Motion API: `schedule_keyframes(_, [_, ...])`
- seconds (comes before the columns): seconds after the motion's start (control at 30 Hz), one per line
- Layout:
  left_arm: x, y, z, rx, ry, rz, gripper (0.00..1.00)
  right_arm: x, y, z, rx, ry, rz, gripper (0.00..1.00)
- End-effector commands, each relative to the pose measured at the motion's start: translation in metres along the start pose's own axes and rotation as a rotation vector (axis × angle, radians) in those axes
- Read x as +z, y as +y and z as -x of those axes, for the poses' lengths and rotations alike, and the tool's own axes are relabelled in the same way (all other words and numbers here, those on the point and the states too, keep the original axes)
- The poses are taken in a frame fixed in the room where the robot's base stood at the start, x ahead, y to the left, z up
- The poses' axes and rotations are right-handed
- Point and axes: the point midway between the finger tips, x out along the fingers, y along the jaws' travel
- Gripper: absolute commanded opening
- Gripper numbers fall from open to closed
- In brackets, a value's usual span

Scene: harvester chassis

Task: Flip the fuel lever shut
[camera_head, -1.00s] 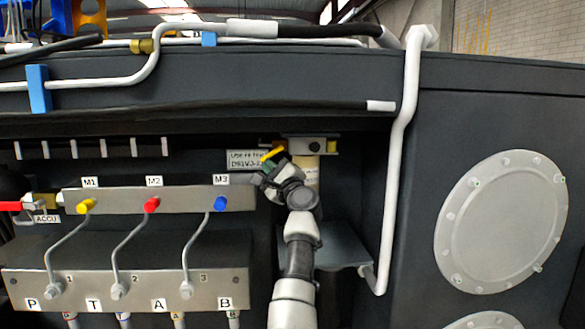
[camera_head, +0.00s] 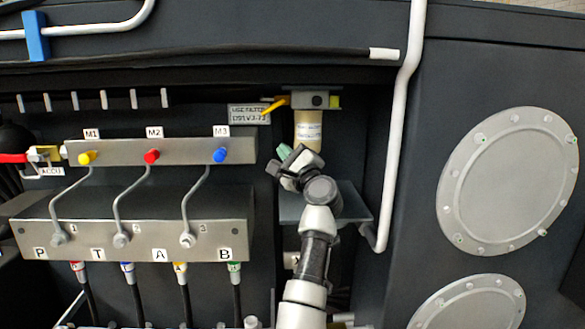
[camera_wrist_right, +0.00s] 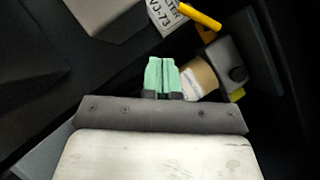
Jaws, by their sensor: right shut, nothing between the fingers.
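The yellow fuel lever (camera_head: 275,105) sticks out to the left, sloping slightly down, from the grey valve block (camera_head: 316,100) above the cream filter (camera_head: 308,131). In the right wrist view the lever (camera_wrist_right: 200,15) lies at the top, beside the filter label. My left gripper is not in view.
A label plate (camera_head: 249,114) is left of the lever. A manifold (camera_head: 160,152) with yellow, red and blue knobs stands further left, with a red ACCU lever (camera_head: 14,158). A white pipe (camera_head: 400,130) runs down on the right. A dark shelf (camera_head: 345,205) is behind my arm.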

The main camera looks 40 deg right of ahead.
Motion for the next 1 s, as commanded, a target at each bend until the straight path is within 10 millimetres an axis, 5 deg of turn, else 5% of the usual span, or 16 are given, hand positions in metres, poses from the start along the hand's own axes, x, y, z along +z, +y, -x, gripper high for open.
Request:
schedule_keyframes(0.3, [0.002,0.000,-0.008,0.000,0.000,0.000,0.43,0.000,0.006,0.033,0.000,0.002,0.000,0.00])
schedule_keyframes(0.87, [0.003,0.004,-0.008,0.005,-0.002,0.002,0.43,0.001,0.006,0.034,-0.001,0.001,0.000,0.00])
schedule_keyframes(1.0, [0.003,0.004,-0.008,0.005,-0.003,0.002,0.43,-0.003,0.020,0.042,0.041,0.010,0.066,0.00])
